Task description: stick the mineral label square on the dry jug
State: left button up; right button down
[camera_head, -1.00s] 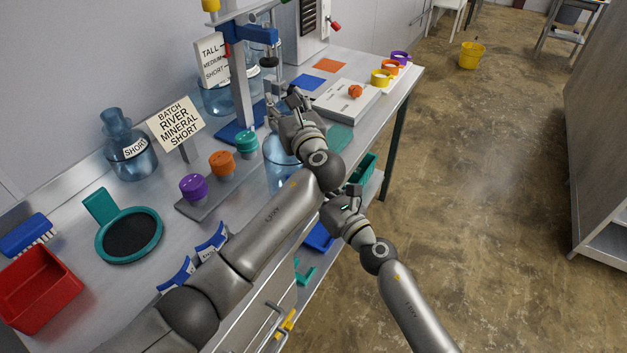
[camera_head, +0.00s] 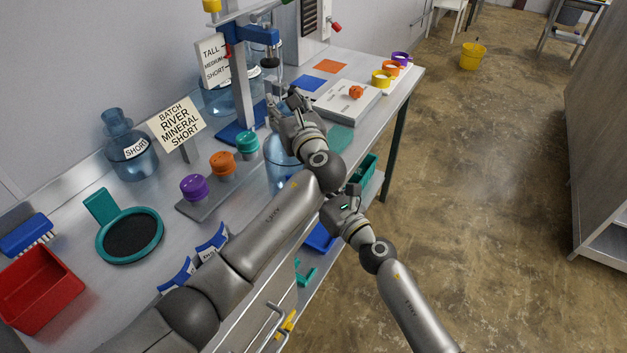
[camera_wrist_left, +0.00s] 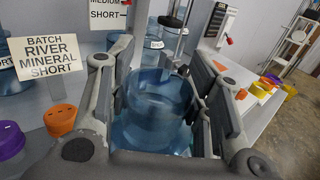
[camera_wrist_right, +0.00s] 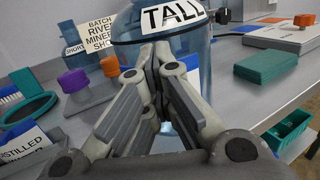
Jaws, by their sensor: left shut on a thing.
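A clear blue jug (camera_head: 277,170) stands at the front of the bench, partly hidden by my left arm. My left gripper (camera_head: 283,103) is over it; in the left wrist view the jug (camera_wrist_left: 152,112) lies between the fingers, and the gripper is shut on it. My right gripper (camera_wrist_right: 157,75) is in front of a jug with a TALL label (camera_wrist_right: 172,15); its fingers are together and no label shows between them. I cannot make out a mineral label on the jug.
A sign (camera_head: 178,124) reads BATCH RIVER MINERAL SHORT. A SHORT jug (camera_head: 128,155) stands at the back left. Purple (camera_head: 194,187), orange (camera_head: 222,164) and teal (camera_head: 247,143) caps stand on a strip. Blue label holders (camera_head: 212,240) are at the front edge. The floor at right is open.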

jog(key=shift+w+a, duration=0.15)
jog(key=shift+w, duration=0.25)
dwell(1.1)
jog(key=c, duration=2.1)
grip_release()
jog(key=o, duration=0.5)
jog(key=shift+o, duration=0.2)
jog(key=o, duration=0.5)
